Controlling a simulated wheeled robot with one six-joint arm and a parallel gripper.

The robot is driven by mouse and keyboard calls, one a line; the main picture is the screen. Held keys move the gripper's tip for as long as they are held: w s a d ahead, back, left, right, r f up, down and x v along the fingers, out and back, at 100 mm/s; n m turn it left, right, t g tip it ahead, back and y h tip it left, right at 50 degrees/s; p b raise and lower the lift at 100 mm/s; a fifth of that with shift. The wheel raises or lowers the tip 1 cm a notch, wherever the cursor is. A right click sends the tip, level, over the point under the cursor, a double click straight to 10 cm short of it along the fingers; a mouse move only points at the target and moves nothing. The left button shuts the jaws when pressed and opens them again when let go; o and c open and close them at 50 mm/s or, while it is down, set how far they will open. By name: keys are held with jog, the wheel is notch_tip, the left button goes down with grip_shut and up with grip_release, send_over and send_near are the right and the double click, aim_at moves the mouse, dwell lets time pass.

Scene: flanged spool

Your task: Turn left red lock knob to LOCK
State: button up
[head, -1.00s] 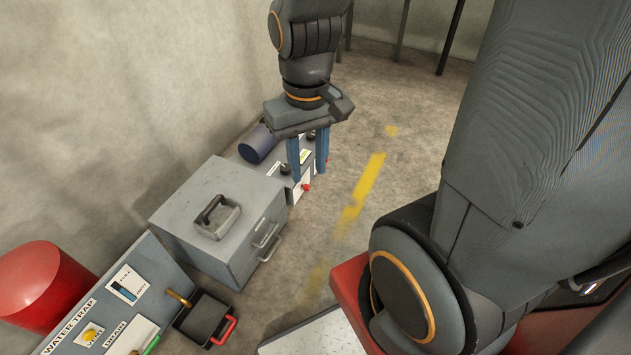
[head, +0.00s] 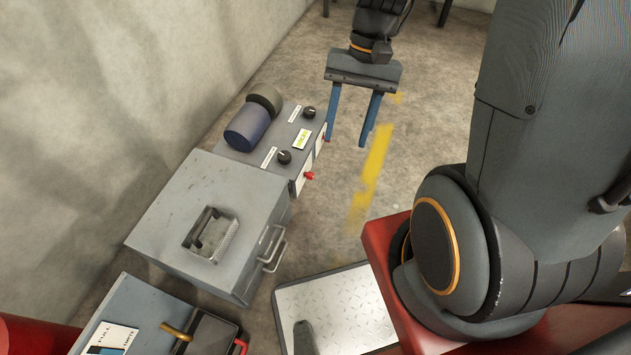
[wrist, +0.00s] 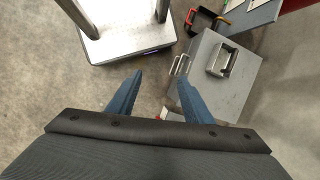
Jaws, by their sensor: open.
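A red knob (head: 309,176) sticks out from the front face of a grey control box (head: 290,124), at the near end, beside a white plate. A second red knob (head: 325,138) shows on the same face further back, partly behind my gripper's left finger. My gripper (head: 346,143) is open and empty, with blue fingers pointing down, out in front of the box and beyond the nearer knob. The knobs' pointer settings are too small to read.
A grey cabinet (head: 170,204) with a top handle and front handles stands next to the control box. Black knobs (head: 284,157) and a dark blue cylinder (head: 247,128) are on the box top. A metal plate (head: 337,300) lies low in front. Floor with a yellow stripe is clear.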

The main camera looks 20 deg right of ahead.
jog(key=w+a+f+m+y+b, duration=0.1)
jog(key=w+f+m+y+b, duration=0.3)
jog(key=f, duration=0.6)
jog(key=w+f+m+y+b, duration=0.2)
jog(key=w+f+b, duration=0.2)
jog(key=f+b, duration=0.45)
jog(key=m+t+y+b, duration=0.6)
jog(key=m+t+b, duration=0.95)
jog(key=b, duration=0.65)
send_near(313, 176)
jog(key=w+m+g, duration=0.1)
jog(key=w+g, duration=0.1)
jog(key=b+x, duration=0.2)
jog(key=x, duration=0.5)
jog(key=shift+a, duration=0.25)
jog(key=shift+c, duration=0.3)
jog(key=c, duration=1)
